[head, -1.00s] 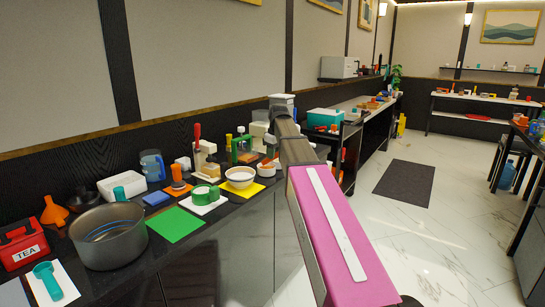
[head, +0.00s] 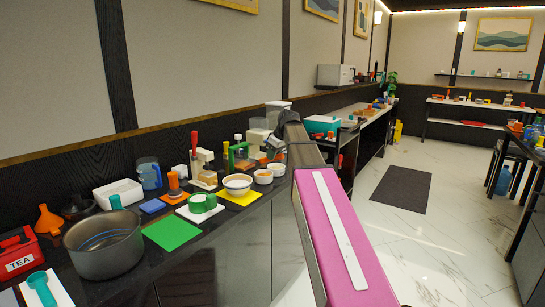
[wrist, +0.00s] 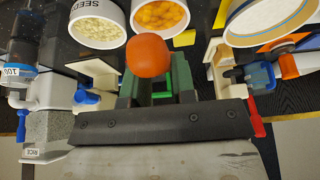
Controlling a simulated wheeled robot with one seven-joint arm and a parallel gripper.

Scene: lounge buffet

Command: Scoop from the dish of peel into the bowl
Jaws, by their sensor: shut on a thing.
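The peel dish (wrist: 187,22) is a white round tub holding orange pieces, at the top middle of the wrist view. The bowl (wrist: 262,40), white with a blue band, is at the top right there. In the head view the bowl (head: 237,188) stands on a yellow mat, with two small white tubs to its right. My gripper (wrist: 157,88) is shut on a tool with a round orange-red end (wrist: 148,55).
A tub marked SEEDS (wrist: 97,30) stands left of the peel dish. A green-framed stand (head: 242,153) and a red-handled dispenser (head: 200,165) stand behind the bowl. A green mat (head: 172,232), a grey pot (head: 104,245) and a green cup (head: 200,203) lie to the left.

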